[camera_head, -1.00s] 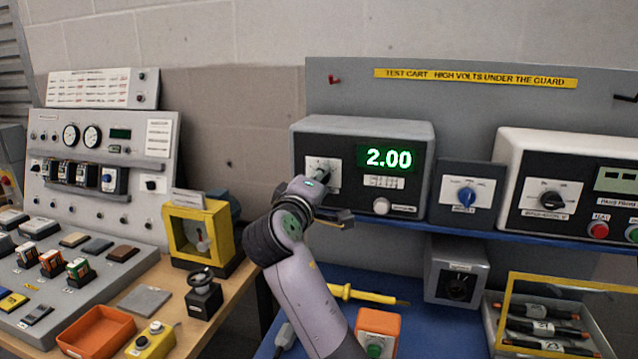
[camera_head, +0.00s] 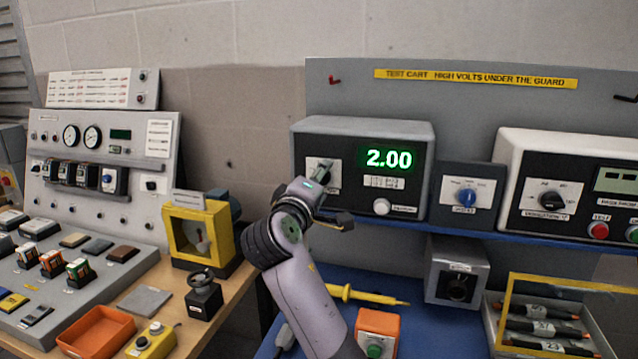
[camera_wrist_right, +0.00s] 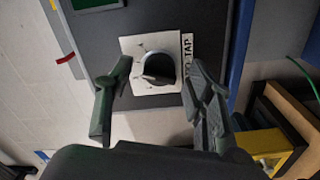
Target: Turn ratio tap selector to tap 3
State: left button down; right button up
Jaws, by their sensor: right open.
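The ratio tap selector is a dark knob (camera_wrist_right: 158,68) on a white plate (camera_wrist_right: 133,45) marked with a TAP label in the right wrist view. In the head view its white plate (camera_head: 313,176) is on the dark front of the grey ratio meter (camera_head: 405,140), whose green display reads 2.00. The knob is mostly hidden there by my right gripper (camera_head: 334,196). My right gripper is open. In the right wrist view its fingers (camera_wrist_right: 158,78) are on either side of the knob, with visible gaps. The knob's tap position is too small to read. My left gripper is not in view.
A blue-knob box (camera_head: 467,192) and a white instrument (camera_head: 535,145) stand right of the meter on the blue shelf (camera_head: 480,235). Below are a yellow probe (camera_head: 365,296) and an orange box (camera_head: 378,323). A yellow-framed box (camera_head: 197,240) stands to the left.

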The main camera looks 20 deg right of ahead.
jog(key=v, duration=1.1)
jog(key=shift+s+a, duration=0.25)
jog(key=shift+f, duration=0.1)
